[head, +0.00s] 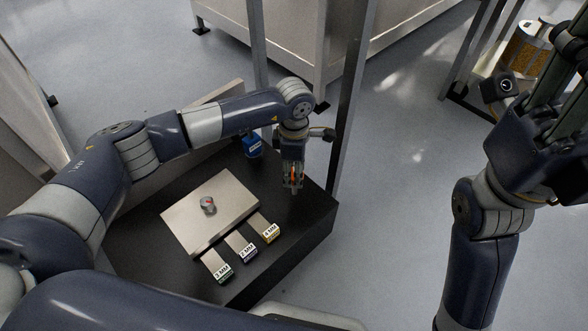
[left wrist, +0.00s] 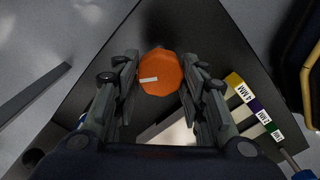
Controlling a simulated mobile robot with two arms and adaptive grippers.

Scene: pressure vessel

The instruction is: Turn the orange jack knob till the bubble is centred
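The orange jack knob (left wrist: 160,75) sits between the two fingers of my left gripper (left wrist: 160,68) in the left wrist view, with a pale mark on its face. The finger edges line up with both sides of the knob; whether they press on it I cannot tell. In the head view my left gripper (head: 293,182) points down at the right side of the dark block, with a sliver of orange between its fingers. A small round level (head: 208,206) with a red mark sits on the pale plate (head: 235,190). Its bubble is too small to make out.
Several labelled tabs, one yellow-ended (head: 268,232), lie along the plate's front edge on the dark block (head: 310,215). A blue item (head: 252,146) stands behind the plate. A metal post (head: 352,100) rises behind my left gripper.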

